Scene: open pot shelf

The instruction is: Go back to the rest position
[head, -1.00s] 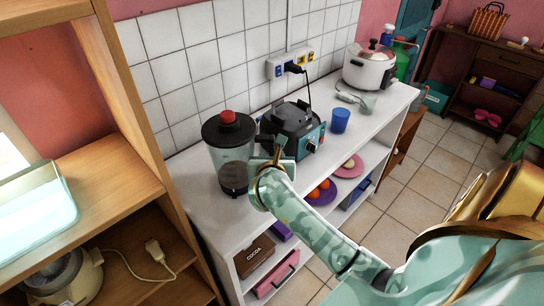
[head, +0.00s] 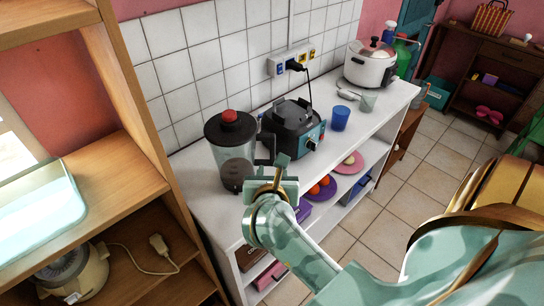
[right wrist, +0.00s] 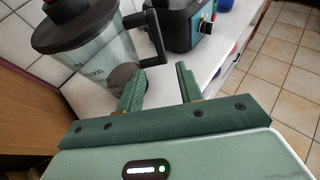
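My right gripper (head: 273,163) is in front of the white shelf's counter in the head view. In the right wrist view, the fingers of my right gripper (right wrist: 160,82) stand apart with nothing between them. A blender jug (head: 232,155) with a dark lid and red knob stands upright on the counter, just left of the gripper. It also shows in the right wrist view (right wrist: 103,55), its handle beyond the fingers. Whether the gripper touches the jug is hard to tell, but the fingers are not closed around it. My left gripper is not in view.
The blender base (head: 293,125) and a blue cup (head: 340,118) stand on the white shelf (head: 200,180). A rice cooker (head: 370,67) stands farther back. Plates with fruit lie on the shelf below. A wooden shelf (head: 150,150) rises at left. Tiled floor (head: 400,195) is free at right.

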